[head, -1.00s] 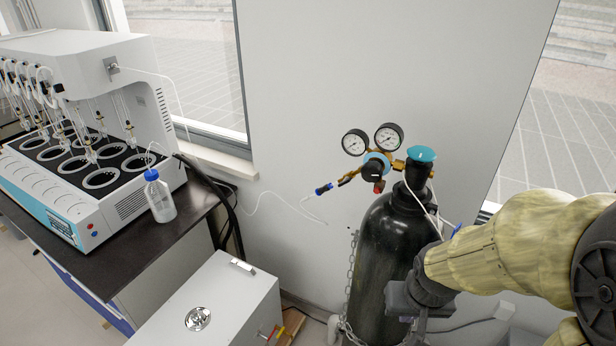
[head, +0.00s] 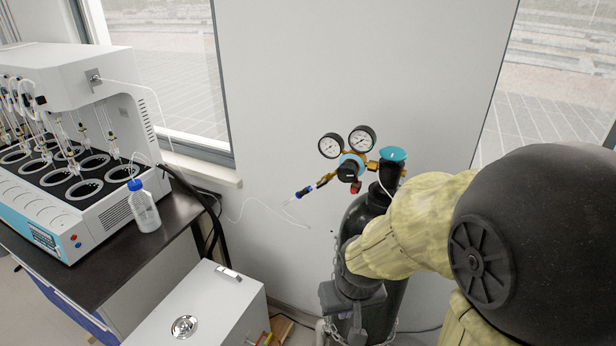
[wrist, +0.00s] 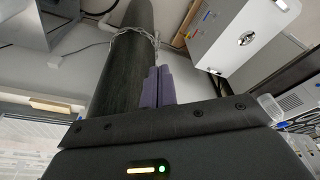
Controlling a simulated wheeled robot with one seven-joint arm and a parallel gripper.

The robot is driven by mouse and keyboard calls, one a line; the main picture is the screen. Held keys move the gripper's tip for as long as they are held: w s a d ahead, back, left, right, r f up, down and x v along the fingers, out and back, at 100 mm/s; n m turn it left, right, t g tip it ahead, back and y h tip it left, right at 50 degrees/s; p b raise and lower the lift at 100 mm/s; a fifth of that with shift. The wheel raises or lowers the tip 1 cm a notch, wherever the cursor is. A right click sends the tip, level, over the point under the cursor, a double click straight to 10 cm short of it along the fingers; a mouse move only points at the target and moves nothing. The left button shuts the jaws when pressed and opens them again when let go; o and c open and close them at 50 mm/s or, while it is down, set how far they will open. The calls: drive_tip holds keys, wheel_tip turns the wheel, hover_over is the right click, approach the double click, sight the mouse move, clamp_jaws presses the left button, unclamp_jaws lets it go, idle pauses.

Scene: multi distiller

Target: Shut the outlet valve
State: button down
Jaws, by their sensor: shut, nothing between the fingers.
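A gas regulator with two round gauges sits on top of the black cylinder (head: 358,215) in the head view. It has a black knob with a light blue ring (head: 351,168). A teal cap (head: 393,154) tops the cylinder valve. My gripper hangs low in front of the cylinder, its fingertips hidden in the head view. In the wrist view my gripper (wrist: 158,74) has its purple fingers together and empty, beside the cylinder. The regulator is outside the wrist view.
A white cabinet (head: 205,310) stands left of the cylinder. A chain (wrist: 150,35) goes around the cylinder. The distiller (head: 60,95) and a blue-capped bottle (head: 145,208) stand on the dark bench (head: 110,265).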

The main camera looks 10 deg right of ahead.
drive_tip(key=shift+w, duration=0.1)
drive_tip(key=w+a+r+h+p, duration=0.1)
drive_tip(key=w+r+h, duration=0.3)
drive_tip(key=w, duration=0.7)
drive_tip(key=w+a+r+h+p, duration=0.15)
drive_tip(key=w+r, duration=0.35)
drive_tip(key=w, duration=0.5)
drive_tip(key=w+a+r+m+t+h, duration=0.1)
drive_tip(key=w+a+r+m+h, duration=0.2)
drive_tip(key=w+a+r+h, duration=0.3)
wheel_tip(320, 180, up, 5)
drive_tip(key=shift+w+a+r, duration=0.1)
drive_tip(key=shift+w+a, duration=0.55)
drive_tip(key=shift+a, duration=0.45)
